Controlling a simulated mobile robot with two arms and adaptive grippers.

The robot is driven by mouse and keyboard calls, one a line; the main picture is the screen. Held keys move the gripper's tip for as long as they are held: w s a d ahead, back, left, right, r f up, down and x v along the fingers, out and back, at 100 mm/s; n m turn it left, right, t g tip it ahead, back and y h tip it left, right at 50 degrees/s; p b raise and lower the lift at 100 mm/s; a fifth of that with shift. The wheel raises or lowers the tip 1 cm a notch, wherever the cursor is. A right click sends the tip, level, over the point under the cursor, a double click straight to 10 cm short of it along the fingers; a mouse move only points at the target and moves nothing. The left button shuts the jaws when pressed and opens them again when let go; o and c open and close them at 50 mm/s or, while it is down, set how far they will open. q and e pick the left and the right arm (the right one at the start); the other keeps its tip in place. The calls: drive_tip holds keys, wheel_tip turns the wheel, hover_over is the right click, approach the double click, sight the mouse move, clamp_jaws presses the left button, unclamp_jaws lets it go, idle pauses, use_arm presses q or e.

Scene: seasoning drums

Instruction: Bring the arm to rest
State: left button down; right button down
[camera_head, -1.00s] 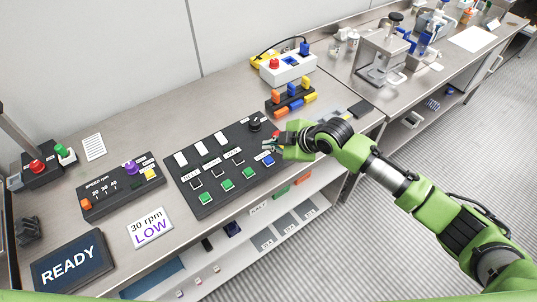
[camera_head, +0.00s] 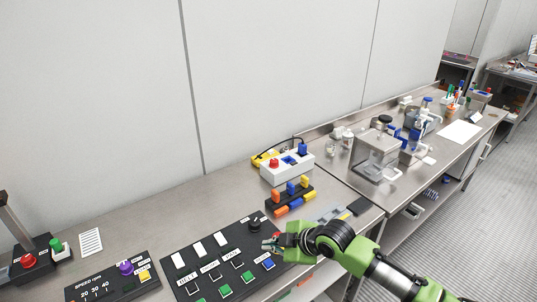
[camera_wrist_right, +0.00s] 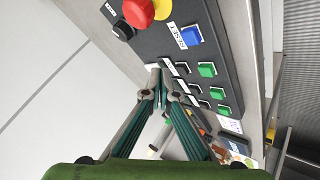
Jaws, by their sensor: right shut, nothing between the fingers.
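My right arm comes in from the lower right in the head view. Its green right gripper (camera_head: 268,243) is over the right end of the black control panel (camera_head: 207,256). The gripper is shut and empty. In the right wrist view, the shut fingertips of the right gripper (camera_wrist_right: 163,68) meet in front of the panel, which carries a red mushroom button (camera_wrist_right: 138,11), a blue button (camera_wrist_right: 191,35) and several green buttons. I cannot tell whether the fingertips touch the panel. My left gripper is not in view.
Behind the panel stand a rack of coloured blocks (camera_head: 288,197) and a white box with a red button (camera_head: 287,168). A speed panel (camera_head: 113,283) is at the lower left. A clear container (camera_head: 376,158) stands further right. The wall lies behind; open floor is at right.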

drive_tip(key=s+f+m, duration=0.4)
drive_tip(key=s+m, duration=0.1)
drive_tip(key=s, duration=0.9)
drive_tip(key=s+d+f+m+g+h, duration=0.25)
drive_tip(key=s+d+m+h, duration=0.35)
drive_tip(key=s+d+m, duration=0.9)
drive_tip(key=s+d+f+n+g+b, duration=0.1)
drive_tip(key=s+d+f+b, duration=0.1)
drive_tip(key=f, duration=0.9)
drive_tip(key=s+d+f+n+b, duration=0.1)
drive_tip(key=s+f+n+b, duration=0.1)
drive_tip(key=f, duration=0.8)
drive_tip(key=s+d+f+n+g+b, duration=0.1)
drive_tip(key=s+d+f+b, duration=0.15)
drive_tip(key=f, duration=0.85)
drive_tip(key=s+d+f+b, duration=0.1)
drive_tip(key=s+f+b, duration=0.2)
drive_tip(key=s+f, duration=0.5)
drive_tip(key=s+d+f+b, duration=0.1)
drive_tip(key=s+f+b, duration=0.1)
drive_tip(key=s+f, duration=0.7)
wheel_tip(320, 180, down, 5)
drive_tip(key=shift+d+f+g+h+b, duration=0.2)
drive_tip(key=shift+d+g+h+b, duration=0.05)
drive_tip(key=shift+g+h+b, duration=0.15)
